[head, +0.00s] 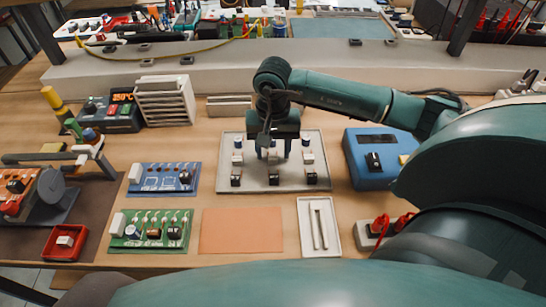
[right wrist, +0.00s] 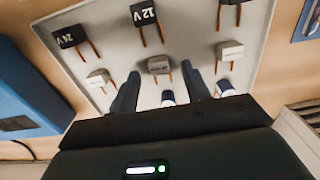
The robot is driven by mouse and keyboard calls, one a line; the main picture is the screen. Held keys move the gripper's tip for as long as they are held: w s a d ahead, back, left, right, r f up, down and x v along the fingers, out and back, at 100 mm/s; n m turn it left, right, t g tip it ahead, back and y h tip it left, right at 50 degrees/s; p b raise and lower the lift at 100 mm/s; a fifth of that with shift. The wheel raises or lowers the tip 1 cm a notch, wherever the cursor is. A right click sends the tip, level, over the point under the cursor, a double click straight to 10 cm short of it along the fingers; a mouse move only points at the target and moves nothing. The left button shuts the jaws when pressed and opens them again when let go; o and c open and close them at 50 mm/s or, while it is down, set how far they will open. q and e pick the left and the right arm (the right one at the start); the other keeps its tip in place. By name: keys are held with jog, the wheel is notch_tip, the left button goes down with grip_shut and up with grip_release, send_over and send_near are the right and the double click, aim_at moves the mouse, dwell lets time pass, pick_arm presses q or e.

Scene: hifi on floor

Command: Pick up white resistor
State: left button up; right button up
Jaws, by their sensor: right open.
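A light grey tray (head: 228,186) holds rows of small parts, including white resistors at left (head: 237,158) and right (head: 308,158). My right gripper (head: 273,152) points down over the tray's middle column, open and empty. In the right wrist view, a white block-shaped resistor (right wrist: 158,65) with copper-coloured legs shows between and just beyond the open fingertips of my right gripper (right wrist: 163,77). Other white resistors lie at left (right wrist: 98,78) and right (right wrist: 230,50). I cannot tell whether the fingers touch anything. My left gripper is out of view.
Black blocks marked 12V (right wrist: 145,14) and 24V (right wrist: 67,37) and blue-white cylinders (head: 306,141) share the tray. A blue box (head: 362,172) stands right, blue (head: 150,180) and green (head: 130,240) boards left. An orange mat (head: 241,231) and small white tray (head: 304,240) lie in front.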

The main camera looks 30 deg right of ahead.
jog(key=shift+f, duration=0.4)
grip_shut()
